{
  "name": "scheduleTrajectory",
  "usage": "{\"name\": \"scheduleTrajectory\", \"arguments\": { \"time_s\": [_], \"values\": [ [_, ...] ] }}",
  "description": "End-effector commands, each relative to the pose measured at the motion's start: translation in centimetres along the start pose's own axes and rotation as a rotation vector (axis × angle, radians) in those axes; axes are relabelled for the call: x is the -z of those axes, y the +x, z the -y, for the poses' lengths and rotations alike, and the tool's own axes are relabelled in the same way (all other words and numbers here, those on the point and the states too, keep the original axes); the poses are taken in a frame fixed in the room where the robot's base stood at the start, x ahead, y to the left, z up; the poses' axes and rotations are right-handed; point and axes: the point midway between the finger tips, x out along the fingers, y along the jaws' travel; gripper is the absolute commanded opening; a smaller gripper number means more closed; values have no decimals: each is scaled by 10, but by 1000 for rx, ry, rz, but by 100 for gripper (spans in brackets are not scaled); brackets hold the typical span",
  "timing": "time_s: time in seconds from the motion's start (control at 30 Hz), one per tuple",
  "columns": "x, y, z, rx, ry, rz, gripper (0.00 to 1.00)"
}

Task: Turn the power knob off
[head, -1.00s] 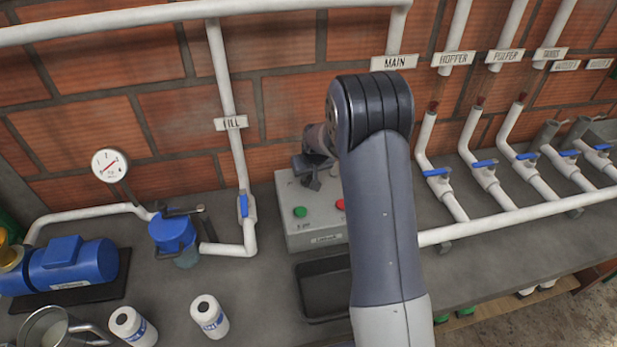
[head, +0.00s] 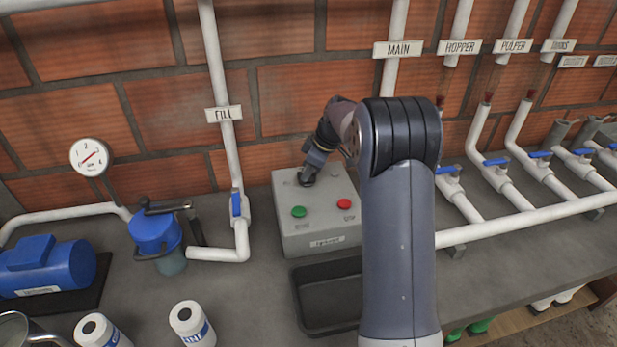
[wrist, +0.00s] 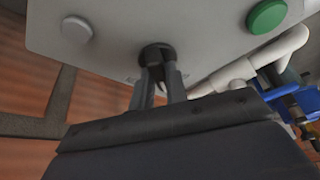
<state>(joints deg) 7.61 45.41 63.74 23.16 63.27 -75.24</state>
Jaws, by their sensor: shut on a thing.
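A grey control box (head: 325,222) stands on the counter against the brick wall, with a green button (head: 299,211) and a red button (head: 344,203) on its top face. My gripper (head: 307,178) points down at the box's back left corner and hides the knob in the head view. In the wrist view, the black power knob (wrist: 156,54) sits on the box's face (wrist: 190,30), between a white round part (wrist: 76,29) and the green button (wrist: 267,15). My gripper (wrist: 160,77) has its two fingers shut on the knob. The knob's exact setting cannot be read.
A black tray (head: 326,296) sits in front of the box. A white FILL pipe with a blue valve handle (head: 236,204) stands to its left, and a blue pump (head: 47,268) farther left. White pipes with blue valves (head: 497,161) run to the right.

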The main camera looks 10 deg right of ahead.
Motion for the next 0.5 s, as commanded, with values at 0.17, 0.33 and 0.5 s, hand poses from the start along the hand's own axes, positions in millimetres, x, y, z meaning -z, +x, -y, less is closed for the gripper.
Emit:
{"name": "scheduleTrajectory", "arguments": {
  "time_s": [0.17, 0.33, 0.5],
  "values": [
    [-1, 1, -2, 65, -152, 2, 0],
    [0, 1, -2, 120, -284, 3, 0],
    [0, 0, -3, 163, -390, 3, 0]
  ]
}}
